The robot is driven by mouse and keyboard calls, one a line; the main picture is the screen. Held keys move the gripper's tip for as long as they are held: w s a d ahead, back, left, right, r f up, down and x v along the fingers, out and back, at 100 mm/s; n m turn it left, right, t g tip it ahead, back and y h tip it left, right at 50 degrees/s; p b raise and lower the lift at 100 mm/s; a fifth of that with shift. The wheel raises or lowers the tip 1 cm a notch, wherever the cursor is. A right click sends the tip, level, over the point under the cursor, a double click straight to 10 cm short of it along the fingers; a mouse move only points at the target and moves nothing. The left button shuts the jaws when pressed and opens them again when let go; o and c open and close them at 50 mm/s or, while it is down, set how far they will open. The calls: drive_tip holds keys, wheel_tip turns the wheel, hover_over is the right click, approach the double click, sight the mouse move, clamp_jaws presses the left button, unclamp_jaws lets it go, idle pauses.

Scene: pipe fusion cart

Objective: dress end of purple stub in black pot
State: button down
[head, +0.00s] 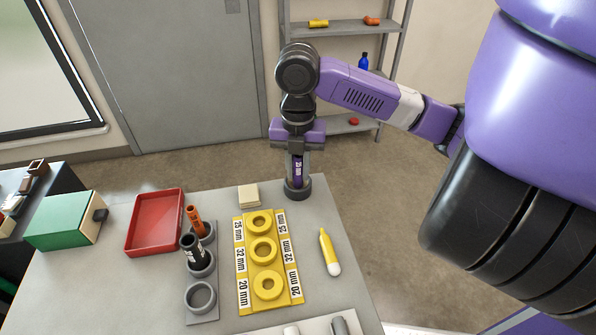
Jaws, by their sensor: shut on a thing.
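My gripper (298,165) points straight down at the back right of the table, shut on the purple stub (297,171). The stub is upright and has a white label that seems to read 25 mm. The black pot (298,194) stands on the table directly under the stub. The stub's lower end is at or inside the pot's mouth and is hidden; I cannot tell how deep it goes.
Left of the pot lie a beige block (249,195), a yellow size board (243,285) with rings, a grey rack (203,319) holding orange (193,217) and black (188,243) stubs, and a red tray (132,246). A yellow marker (327,246) lies in front.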

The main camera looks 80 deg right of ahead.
drive_tip(key=shift+f+n+b, duration=0.15)
drive_tip(key=shift+n+b, duration=0.95)
drive_tip(key=shift+n, duration=0.9)
drive_tip(key=m+p, duration=0.1)
drive_tip(key=m, duration=0.1)
drive_tip(key=shift+m, duration=0.3)
drive_tip(key=m+p, duration=0.1)
drive_tip(key=m, duration=0.3)
drive_tip(key=shift+n+b, duration=1.1)
drive_tip(key=shift+n, duration=0.3)
drive_tip(key=shift+n+b, duration=1)
drive_tip(key=shift+n, duration=0.9)
drive_tip(key=shift+r, duration=0.25)
